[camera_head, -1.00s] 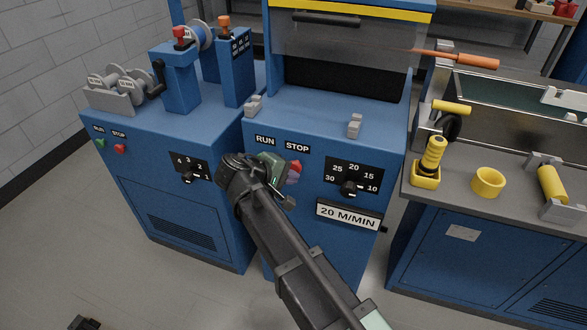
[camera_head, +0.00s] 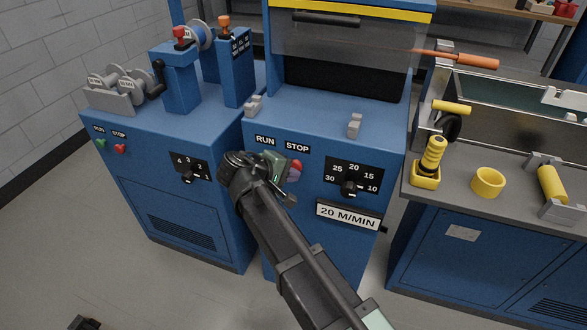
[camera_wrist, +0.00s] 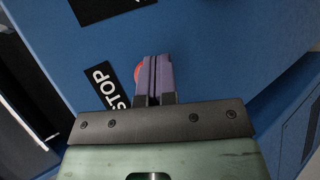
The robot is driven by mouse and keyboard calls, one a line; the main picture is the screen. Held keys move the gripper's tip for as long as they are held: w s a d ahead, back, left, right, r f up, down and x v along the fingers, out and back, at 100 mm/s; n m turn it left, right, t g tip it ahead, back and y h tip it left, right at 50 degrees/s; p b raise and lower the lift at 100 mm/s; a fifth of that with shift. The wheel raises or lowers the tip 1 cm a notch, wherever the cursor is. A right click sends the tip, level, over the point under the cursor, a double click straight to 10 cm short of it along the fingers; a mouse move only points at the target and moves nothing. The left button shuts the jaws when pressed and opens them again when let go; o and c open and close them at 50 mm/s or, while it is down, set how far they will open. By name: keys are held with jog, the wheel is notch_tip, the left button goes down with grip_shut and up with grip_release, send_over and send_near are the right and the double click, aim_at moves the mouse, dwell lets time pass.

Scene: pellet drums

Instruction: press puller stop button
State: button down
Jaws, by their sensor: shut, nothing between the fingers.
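The middle blue machine (camera_head: 335,130) has RUN and STOP labels on its front. The red stop button (camera_head: 296,168) is partly hidden under the STOP label (camera_head: 297,147) in the head view. My gripper (camera_head: 291,176) is shut and empty, its fingertips right at the button. In the wrist view the closed purple fingers (camera_wrist: 152,78) cover most of the button, and only a red sliver (camera_wrist: 137,74) shows at their left. Whether the fingertips touch the button or it is pushed in, I cannot tell. No run button shows under the RUN label.
A speed dial (camera_head: 349,189) and a 20 M/MIN plate (camera_head: 348,215) sit right of my gripper. The left machine has its own green and red buttons (camera_head: 120,148). A grey bench (camera_head: 465,210) with yellow parts stands at the right.

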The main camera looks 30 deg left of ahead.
jog(key=shift+w, duration=0.3)
dwell(0.5)
jog(key=shift+s+d, duration=0.2)
jog(key=shift+s, duration=0.9)
jog(key=shift+s, duration=0.1)
jog(key=s, duration=0.2)
jog(key=s+d, duration=0.1)
jog(key=s, duration=0.1)
jog(key=shift+s, duration=0.35)
